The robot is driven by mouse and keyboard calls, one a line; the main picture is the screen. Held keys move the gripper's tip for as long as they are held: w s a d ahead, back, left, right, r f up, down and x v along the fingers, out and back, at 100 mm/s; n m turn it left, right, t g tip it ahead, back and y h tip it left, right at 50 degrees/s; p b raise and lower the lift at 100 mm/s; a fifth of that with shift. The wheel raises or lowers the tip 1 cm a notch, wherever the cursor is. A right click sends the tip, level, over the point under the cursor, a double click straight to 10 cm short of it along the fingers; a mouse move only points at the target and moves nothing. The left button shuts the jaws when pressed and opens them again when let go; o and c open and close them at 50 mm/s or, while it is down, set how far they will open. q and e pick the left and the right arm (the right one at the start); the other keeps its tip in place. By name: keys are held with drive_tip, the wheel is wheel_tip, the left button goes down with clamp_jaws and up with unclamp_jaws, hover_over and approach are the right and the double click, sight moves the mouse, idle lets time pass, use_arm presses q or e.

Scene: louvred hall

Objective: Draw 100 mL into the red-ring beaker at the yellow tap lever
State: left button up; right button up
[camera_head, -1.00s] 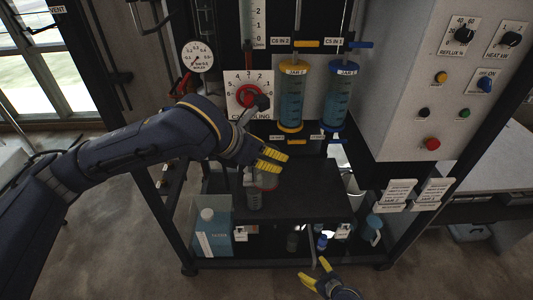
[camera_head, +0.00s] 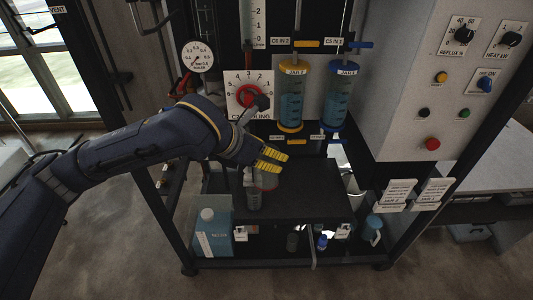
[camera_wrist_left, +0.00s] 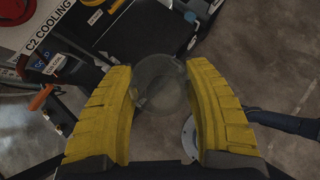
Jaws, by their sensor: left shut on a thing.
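My left gripper (camera_head: 270,160) reaches in from the left and is shut on the red-ring beaker, a clear beaker with a reddish ring (camera_head: 267,184). In the left wrist view the see-through round beaker (camera_wrist_left: 160,86) sits between the two yellow fingers (camera_wrist_left: 163,105). Its liquid level cannot be made out. The lower yellow tap lever (camera_head: 296,142) is under the yellow-capped jar (camera_head: 291,97), above and right of the gripper. Blue liquid shows in that jar. My right gripper is out of view.
A blue-capped jar (camera_head: 339,97) with its own blue lever (camera_head: 338,141) stands beside the yellow one. A dark shelf (camera_head: 315,207) lies below. The red cooling dial (camera_head: 250,94) is close above my gripper.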

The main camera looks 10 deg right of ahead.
use_arm(q)
drive_tip(key=shift+w+a+n, duration=0.3)
drive_tip(key=shift+n, duration=0.1)
drive_tip(key=w+a+r+n+t+y, duration=0.1)
drive_tip(key=w+a+n+t+y, duration=0.1)
drive_tip(key=w+a+n, duration=0.3)
drive_tip(key=s+a+f+n+y, duration=0.1)
drive_tip(key=a+f, duration=0.4)
drive_tip(key=a, duration=0.5)
drive_tip(key=a+f+n+t+y, duration=0.1)
drive_tip(key=a+f+n+y, duration=0.2)
drive_tip(key=a, duration=0.8)
drive_tip(key=shift+s+a+f+n+y, duration=0.25)
drive_tip(key=shift+s+f+y, duration=0.2)
drive_tip(key=shift+f, duration=0.7)
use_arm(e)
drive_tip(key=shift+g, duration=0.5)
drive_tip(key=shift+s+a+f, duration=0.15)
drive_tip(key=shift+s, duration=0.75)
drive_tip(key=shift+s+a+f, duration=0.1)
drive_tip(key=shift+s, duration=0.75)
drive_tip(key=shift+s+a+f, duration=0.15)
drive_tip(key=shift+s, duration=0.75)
use_arm(q)
drive_tip(key=shift+d+f, duration=0.1)
drive_tip(key=shift+f, duration=0.05)
